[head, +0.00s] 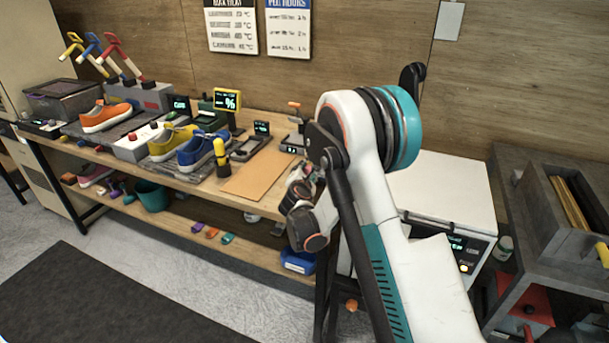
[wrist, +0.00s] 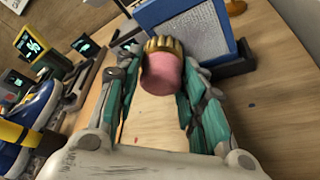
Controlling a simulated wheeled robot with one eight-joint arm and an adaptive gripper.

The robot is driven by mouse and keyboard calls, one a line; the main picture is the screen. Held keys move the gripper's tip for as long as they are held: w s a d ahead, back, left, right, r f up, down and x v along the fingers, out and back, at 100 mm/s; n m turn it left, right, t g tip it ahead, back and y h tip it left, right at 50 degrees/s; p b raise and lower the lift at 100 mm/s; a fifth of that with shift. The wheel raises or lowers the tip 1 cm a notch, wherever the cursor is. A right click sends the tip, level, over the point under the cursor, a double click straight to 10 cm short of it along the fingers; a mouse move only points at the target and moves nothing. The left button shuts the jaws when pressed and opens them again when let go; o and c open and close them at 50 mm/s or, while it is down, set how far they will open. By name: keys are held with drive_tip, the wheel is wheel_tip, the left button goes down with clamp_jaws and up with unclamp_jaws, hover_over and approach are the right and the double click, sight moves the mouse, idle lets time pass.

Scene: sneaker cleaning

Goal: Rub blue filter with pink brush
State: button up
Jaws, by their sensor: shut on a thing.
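In the wrist view, the pink brush (wrist: 162,78) with tan-gold bristles is between the fingers of my gripper (wrist: 163,70), which is shut on it. The bristles point up toward the blue filter (wrist: 228,25), a blue frame around a grey mesh panel. The filter stands upright in a dark holder on the wooden bench. The bristles overlap the filter's lower left edge in this view; I cannot tell whether they touch it. In the head view my arm hides the filter, and the brush cannot be made out.
A blue sneaker (head: 203,148), a yellow sneaker (head: 172,142) and an orange sneaker (head: 104,117) sit on the bench left of my arm. A tan board (head: 258,172) lies bare on the bench. A white box-shaped machine (head: 452,190) stands at right. The lower shelf holds a teal bucket (head: 150,196).

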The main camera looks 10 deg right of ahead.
drive_tip(key=shift+w+d, duration=0.15)
drive_tip(key=shift+w, duration=0.05)
drive_tip(key=shift+d, duration=0.1)
drive_tip(key=shift+s+d+b, duration=0.55)
drive_tip(key=shift+s+d, duration=0.55)
drive_tip(key=shift+d, duration=0.15)
drive_tip(key=shift+s+d+b, duration=0.3)
drive_tip(key=shift+s+d, duration=0.2)
drive_tip(key=shift+d, duration=0.25)
drive_tip(key=shift+s+d+b, duration=0.3)
drive_tip(key=shift+s+d, duration=0.15)
drive_tip(key=shift+d, duration=0.25)
drive_tip(key=shift+w+a, duration=0.1)
drive_tip(key=shift+w+a+b, duration=0.2)
drive_tip(key=shift+w+a, duration=0.45)
drive_tip(key=shift+a, duration=0.25)
drive_tip(key=shift+w+a+b, duration=0.2)
drive_tip(key=shift+w+a, duration=0.5)
drive_tip(key=shift+a, duration=0.2)
drive_tip(key=shift+w+a+b, duration=0.2)
drive_tip(key=shift+w+a, duration=0.45)
drive_tip(key=shift+a, duration=0.25)
